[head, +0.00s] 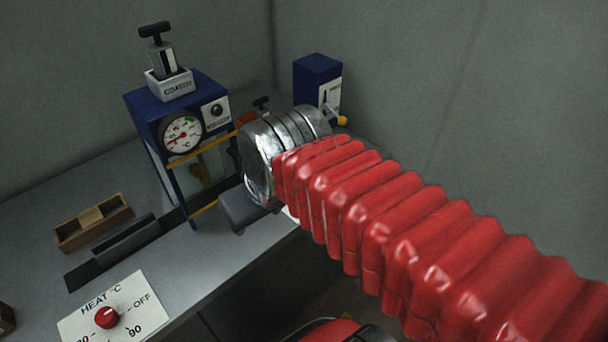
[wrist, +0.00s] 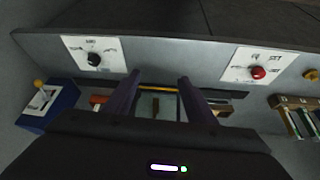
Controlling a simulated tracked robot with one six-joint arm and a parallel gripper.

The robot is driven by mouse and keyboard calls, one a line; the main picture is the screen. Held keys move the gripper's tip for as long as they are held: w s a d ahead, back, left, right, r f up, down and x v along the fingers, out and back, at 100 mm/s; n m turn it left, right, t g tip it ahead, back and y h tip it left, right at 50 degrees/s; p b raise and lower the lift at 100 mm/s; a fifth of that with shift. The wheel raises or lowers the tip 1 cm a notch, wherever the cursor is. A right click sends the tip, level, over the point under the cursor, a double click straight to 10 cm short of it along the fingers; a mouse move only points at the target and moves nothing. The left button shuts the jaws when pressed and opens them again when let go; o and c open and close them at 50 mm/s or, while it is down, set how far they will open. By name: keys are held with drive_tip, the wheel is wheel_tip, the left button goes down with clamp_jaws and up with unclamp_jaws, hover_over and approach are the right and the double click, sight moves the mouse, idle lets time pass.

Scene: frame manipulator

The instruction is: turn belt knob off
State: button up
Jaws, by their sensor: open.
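In the wrist view, a white panel (wrist: 96,56) with a black knob (wrist: 94,59) lies at the upper left. It is probably the belt knob; its label and pointer setting are too small to read. My gripper (wrist: 158,77) is open and empty, its two dark fingers apart, to the right of the black knob and not touching it. In the head view my red sleeved arm and silver wrist hide the fingers and most of that area; only a white sliver shows below the wrist.
The heat panel (head: 115,310) with a red knob (head: 107,317) is at lower left. A blue machine (head: 170,145) with a gauge (head: 182,133) stands behind my wrist. A blue box (head: 317,82) with a yellow-tipped lever is behind right. A wooden tray (head: 94,222) sits at left.

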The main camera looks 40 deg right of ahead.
drive_tip(key=w+d+r+n+g, duration=0.1)
drive_tip(key=w+d+n+g, duration=0.15)
drive_tip(key=w+d, duration=0.8)
drive_tip(key=w+d+f+n+g, duration=0.1)
drive_tip(key=w+d+f, duration=0.1)
drive_tip(key=w+d, duration=0.2)
drive_tip(key=w+d+f+g, duration=0.1)
drive_tip(key=w+d+f, duration=0.2)
drive_tip(key=d, duration=0.5)
drive_tip(key=shift+w+d+f+n+g, duration=0.25)
drive_tip(key=shift+w+d+n+g, duration=0.1)
drive_tip(key=shift+w, duration=0.15)
drive_tip(key=shift+a, duration=0.1)
wheel_tip(320, 180, down, 14)
drive_tip(key=shift+r, duration=0.1)
drive_tip(key=shift+c, duration=0.4)
